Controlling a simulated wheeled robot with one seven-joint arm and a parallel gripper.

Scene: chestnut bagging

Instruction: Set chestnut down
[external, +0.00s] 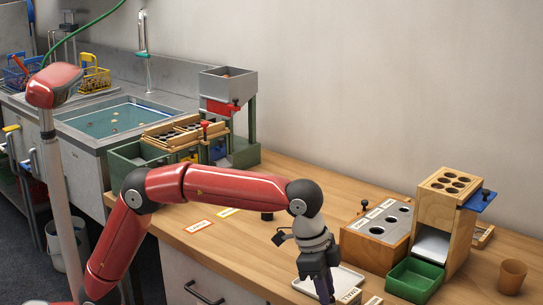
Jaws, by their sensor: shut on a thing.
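My gripper (324,290) points down at the bottom of the external view, in front of the white tray (347,279). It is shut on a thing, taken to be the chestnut. The chestnut itself cannot be made out, as the dark fingers and the lower picture edge hide it. A small wooden block with lettering like "TWO" (348,297) stands just right of the fingers. Whether the fingertips touch the tray or the bench cannot be told.
Right of my gripper are a wooden box with round holes (377,231), a green bin (414,281), a wooden dispenser (444,215) and a brown cup (511,277). Flat label cards (199,226) lie to the left.

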